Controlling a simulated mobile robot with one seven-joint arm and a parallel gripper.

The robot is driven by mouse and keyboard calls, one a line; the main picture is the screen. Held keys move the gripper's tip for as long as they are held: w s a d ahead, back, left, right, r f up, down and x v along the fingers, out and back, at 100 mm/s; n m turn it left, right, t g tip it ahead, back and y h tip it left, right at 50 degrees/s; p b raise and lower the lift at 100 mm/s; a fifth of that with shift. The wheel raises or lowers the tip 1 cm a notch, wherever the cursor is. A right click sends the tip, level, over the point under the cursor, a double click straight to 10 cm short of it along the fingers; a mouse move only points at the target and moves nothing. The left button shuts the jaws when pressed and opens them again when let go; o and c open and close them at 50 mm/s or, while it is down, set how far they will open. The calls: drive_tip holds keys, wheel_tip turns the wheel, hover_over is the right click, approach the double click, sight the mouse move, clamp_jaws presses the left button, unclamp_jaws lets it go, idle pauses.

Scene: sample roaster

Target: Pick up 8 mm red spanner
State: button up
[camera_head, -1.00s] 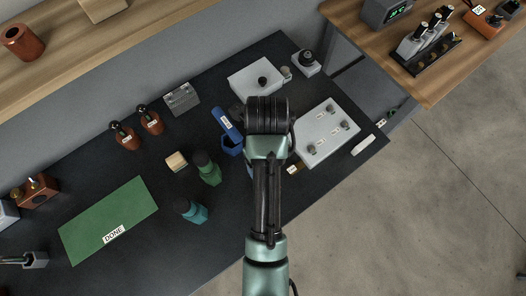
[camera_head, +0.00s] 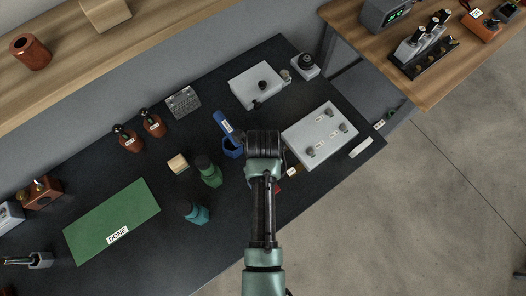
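A small red piece (camera_head: 278,189) shows just right of my arm, near the front edge of the dark bench (camera_head: 330,180). It may be part of the red spanner, but my arm covers most of that spot and I cannot make out its shape or an 8 mm marking. My arm reaches up the middle of the picture, and its dark wrist is over the bench beside a blue holder (camera_head: 232,149). My gripper is hidden under the wrist, so its fingers and anything between them do not show.
A grey plate with knobs (camera_head: 302,138) lies right of the wrist. A white box (camera_head: 249,88) stands behind it. Green (camera_head: 211,175) and teal (camera_head: 196,213) bottles and a wooden block (camera_head: 178,164) stand left. A green DONE mat (camera_head: 110,215) lies far left.

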clamp_jaws()
drive_tip(key=shift+w+r, duration=0.1)
idle(1.2)
